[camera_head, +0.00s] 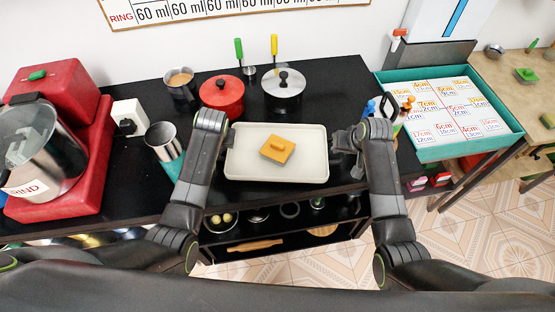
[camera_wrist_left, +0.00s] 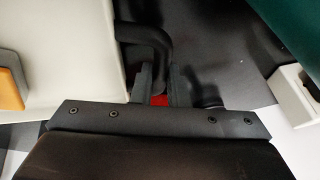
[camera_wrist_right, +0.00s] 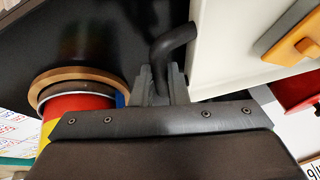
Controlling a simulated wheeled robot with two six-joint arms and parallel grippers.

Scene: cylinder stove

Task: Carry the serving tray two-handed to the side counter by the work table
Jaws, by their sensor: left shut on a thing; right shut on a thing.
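The cream serving tray (camera_head: 250,172) is at the front of the black work table, with an orange block with a handle (camera_head: 277,150) on it. My left gripper (camera_head: 228,133) is at the tray's left side, and in the left wrist view its fingers (camera_wrist_left: 160,88) are shut on the tray's dark handle (camera_wrist_left: 157,45). My right gripper (camera_head: 338,138) is at the right side, and in the right wrist view its fingers (camera_wrist_right: 163,85) are shut on the other dark handle (camera_wrist_right: 172,42). The tray looks level. I cannot tell whether it touches the table.
Behind the tray stand a red pot (camera_head: 222,97) and a steel pot (camera_head: 284,92). A steel cup (camera_head: 161,140) and a red mixer (camera_head: 62,140) are to the left. A teal-edged board with number cards (camera_head: 447,110) is to the right, with a wooden counter (camera_head: 505,80) beyond it.

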